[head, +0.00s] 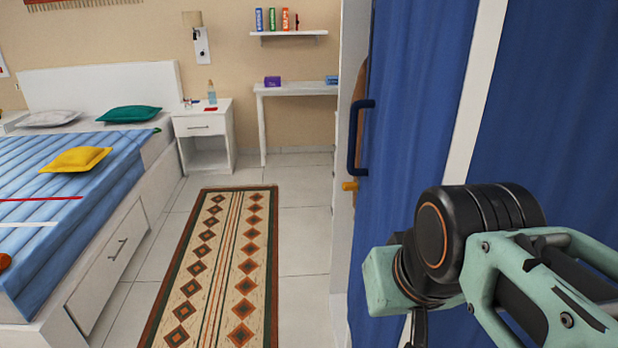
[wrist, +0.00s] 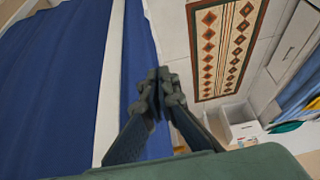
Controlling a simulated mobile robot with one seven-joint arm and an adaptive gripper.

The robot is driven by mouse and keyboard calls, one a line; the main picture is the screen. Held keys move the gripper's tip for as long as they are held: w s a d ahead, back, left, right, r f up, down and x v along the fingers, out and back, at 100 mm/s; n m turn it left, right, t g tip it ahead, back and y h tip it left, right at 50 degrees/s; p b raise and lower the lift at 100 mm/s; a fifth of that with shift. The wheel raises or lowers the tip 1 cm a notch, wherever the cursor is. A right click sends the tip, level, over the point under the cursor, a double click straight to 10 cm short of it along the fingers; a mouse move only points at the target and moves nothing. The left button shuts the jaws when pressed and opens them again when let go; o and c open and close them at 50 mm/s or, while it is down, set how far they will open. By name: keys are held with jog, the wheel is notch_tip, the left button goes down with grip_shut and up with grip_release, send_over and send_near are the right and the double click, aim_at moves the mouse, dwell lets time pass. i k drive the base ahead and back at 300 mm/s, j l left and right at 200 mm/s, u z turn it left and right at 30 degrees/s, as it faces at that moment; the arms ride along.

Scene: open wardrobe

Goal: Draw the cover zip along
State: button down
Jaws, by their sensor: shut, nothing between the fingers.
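The blue cover (head: 410,150) hangs at the right in the head view, with a white vertical strip (head: 470,100) between two blue panels. I cannot tell whether this strip is the zip, and I make out no zip slider. The blue panels (wrist: 55,75) and the white strip (wrist: 111,95) also show in the wrist view. My gripper (wrist: 160,80) is shut and empty there, its fingertips in front of the right blue panel's edge. I cannot tell whether they touch it. In the head view my wrist hides part of the cover, and the fingers are mostly out of sight.
A patterned rug (head: 215,270) lies on the tiled floor. A bed (head: 110,250) is at the left, a nightstand (head: 203,127) and white desk (head: 295,90) behind.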

aim_at(350, 185)
jog(key=k+j+u, duration=0.1)
jog(key=k, duration=0.25)
jog(key=i+j+u, duration=0.3)
jog(key=i+j, duration=0.15)
jog(key=i+j+u, duration=0.3)
jog(key=i, duration=0.2)
jog(key=l+z, duration=0.1)
